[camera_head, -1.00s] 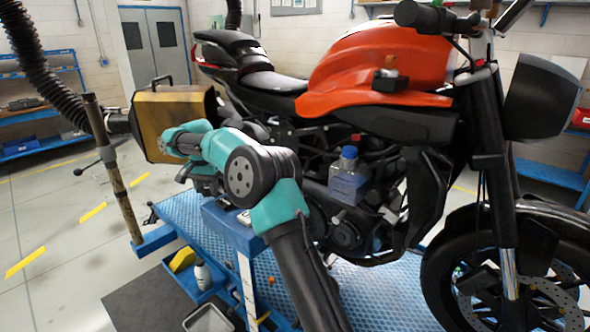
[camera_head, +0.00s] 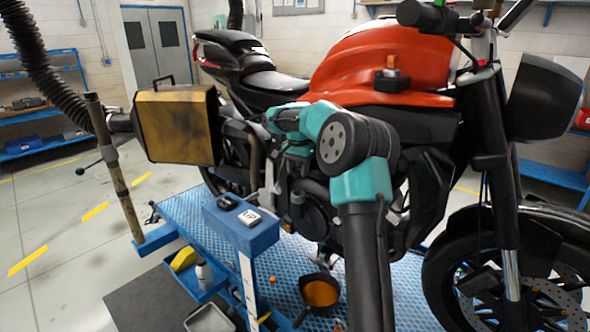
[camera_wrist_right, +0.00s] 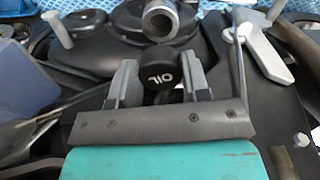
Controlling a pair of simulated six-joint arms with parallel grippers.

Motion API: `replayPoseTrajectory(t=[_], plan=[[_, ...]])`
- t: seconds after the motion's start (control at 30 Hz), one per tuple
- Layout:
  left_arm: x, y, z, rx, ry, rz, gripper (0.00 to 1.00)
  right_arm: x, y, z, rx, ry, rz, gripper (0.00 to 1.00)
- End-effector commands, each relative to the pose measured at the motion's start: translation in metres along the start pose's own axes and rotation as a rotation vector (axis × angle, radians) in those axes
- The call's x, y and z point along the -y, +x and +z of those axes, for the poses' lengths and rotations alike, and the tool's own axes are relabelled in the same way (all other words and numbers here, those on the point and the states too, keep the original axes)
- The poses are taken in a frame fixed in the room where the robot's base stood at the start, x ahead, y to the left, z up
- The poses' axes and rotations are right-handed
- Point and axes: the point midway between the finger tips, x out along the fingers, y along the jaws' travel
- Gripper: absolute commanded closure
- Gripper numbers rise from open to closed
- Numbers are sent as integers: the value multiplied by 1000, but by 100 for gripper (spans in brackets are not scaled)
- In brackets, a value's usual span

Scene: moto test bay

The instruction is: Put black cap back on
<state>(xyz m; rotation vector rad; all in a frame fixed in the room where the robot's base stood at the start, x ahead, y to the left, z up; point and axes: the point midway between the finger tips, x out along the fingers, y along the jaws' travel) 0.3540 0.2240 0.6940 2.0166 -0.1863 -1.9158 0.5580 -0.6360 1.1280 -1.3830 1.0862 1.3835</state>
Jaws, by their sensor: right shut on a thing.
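The black cap (camera_wrist_right: 160,72), marked OIL, is between the two grey fingers of my right gripper (camera_wrist_right: 158,66) in the right wrist view. The gripper is shut on it. A grey round neck (camera_wrist_right: 160,18) with an open hole stands on the engine just beyond the cap; I cannot tell the exact gap. In the head view my right wrist is in front of the engine, with the gripper (camera_head: 297,185) below it; the cap cannot be made out there. My left gripper is not in view.
A blue stand (camera_head: 240,236) holds a black oval piece (camera_head: 228,201) and a white item (camera_head: 249,217). A pan with orange contents (camera_head: 319,292) is on the blue platform. The motorcycle's orange tank (camera_head: 375,62) is above my arm.

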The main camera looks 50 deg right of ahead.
Motion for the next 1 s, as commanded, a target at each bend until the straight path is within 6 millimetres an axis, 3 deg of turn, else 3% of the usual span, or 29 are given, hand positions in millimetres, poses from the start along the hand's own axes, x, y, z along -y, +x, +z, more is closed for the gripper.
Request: replayPoseTrajectory(t=[0.47,1.0], plan=[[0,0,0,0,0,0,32,1,5,0,0,-1,0,78],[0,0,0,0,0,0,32,1,37,0,0,-1,0,78]])
